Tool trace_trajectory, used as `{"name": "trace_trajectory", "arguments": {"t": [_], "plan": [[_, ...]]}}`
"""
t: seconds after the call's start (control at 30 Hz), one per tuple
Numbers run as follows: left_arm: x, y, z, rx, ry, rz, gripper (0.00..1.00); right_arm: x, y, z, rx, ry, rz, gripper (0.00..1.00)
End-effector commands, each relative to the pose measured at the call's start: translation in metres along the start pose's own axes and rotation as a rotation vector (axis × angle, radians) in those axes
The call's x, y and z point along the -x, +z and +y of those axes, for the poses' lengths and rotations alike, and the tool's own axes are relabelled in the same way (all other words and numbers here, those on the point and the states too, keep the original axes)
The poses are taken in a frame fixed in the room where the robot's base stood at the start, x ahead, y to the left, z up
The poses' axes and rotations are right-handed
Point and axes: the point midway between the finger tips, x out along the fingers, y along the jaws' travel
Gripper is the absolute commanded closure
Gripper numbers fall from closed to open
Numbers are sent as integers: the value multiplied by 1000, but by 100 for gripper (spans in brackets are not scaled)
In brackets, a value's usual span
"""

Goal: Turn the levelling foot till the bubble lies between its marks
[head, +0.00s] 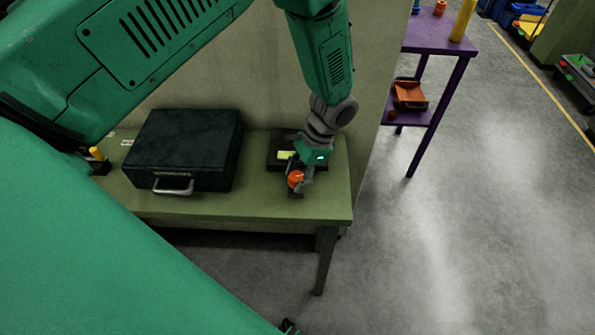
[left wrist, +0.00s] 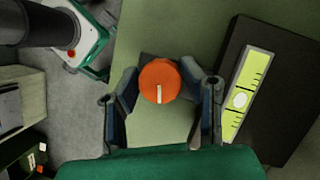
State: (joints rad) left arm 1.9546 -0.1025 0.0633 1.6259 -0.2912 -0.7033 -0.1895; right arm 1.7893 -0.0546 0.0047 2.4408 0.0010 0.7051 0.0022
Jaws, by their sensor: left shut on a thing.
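The levelling foot, an orange round knob (head: 295,180) with a white pointer line, stands near the bench's front right; the left wrist view shows it from above (left wrist: 160,82). My left gripper (left wrist: 163,90) is shut on the knob, one finger on each side. The level (left wrist: 247,93), a yellow-green vial with black marks, lies on a dark plate (left wrist: 291,80) to the right. Its pale bubble (left wrist: 240,99) sits a little below the vial's middle, close to the lower marks; whether it touches one is too small to tell.
A dark case (head: 185,145) with a metal handle stands on the green bench (head: 240,207), left of the level. A purple shelf table (head: 440,45) holding orange and yellow items stands beyond the bench's right end.

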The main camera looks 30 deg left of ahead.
Motion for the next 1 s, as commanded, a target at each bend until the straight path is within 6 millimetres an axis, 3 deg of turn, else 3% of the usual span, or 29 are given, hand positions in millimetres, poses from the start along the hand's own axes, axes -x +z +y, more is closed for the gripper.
{"name": "trace_trajectory", "arguments": {"t": [0.67, 0.7, 0.73, 1.0], "plan": [[2, -1, -2, -52, -26, 4, 93, 2, 0, 0, 0, 0, 0, 60], [2, -1, -2, -52, -26, 4, 50, 2, 0, 0, 0, 0, 0, 60], [2, -1, -2, -52, -26, 4, 44, 2, 0, 0, 0, 0, 0, 60], [1, 0, -1, -52, -24, 1, 44, 1, 0, 0, 0, 0, 0, 60]]}}
